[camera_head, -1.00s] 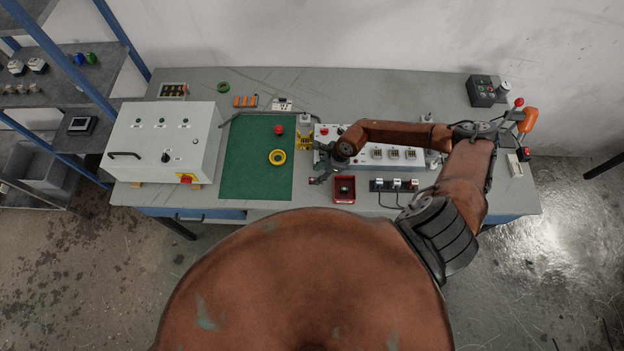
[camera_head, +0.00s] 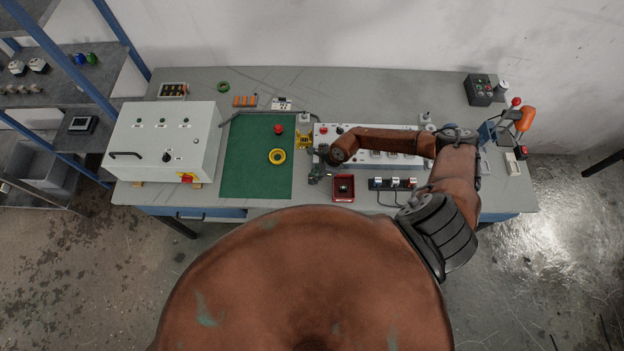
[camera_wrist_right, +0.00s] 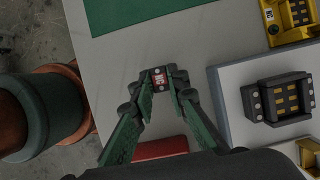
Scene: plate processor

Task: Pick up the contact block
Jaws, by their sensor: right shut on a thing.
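The gripper's fingers look green and cover the block's sides. In the head view my right gripper (camera_head: 317,177) is over the grey bench, between the green mat and the red tray. The block is too small to make out there. I cannot tell whether the block touches the bench. My left gripper is not in view.
The red tray (camera_head: 343,198) is close to the right of the gripper. The white panel (camera_head: 322,130) with dark sockets lies behind, partly under my arm. The green mat (camera_head: 240,180) holds a yellow ring (camera_head: 277,157) and red button (camera_head: 279,129). A grey control cabinet (camera_head: 150,135) stands left.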

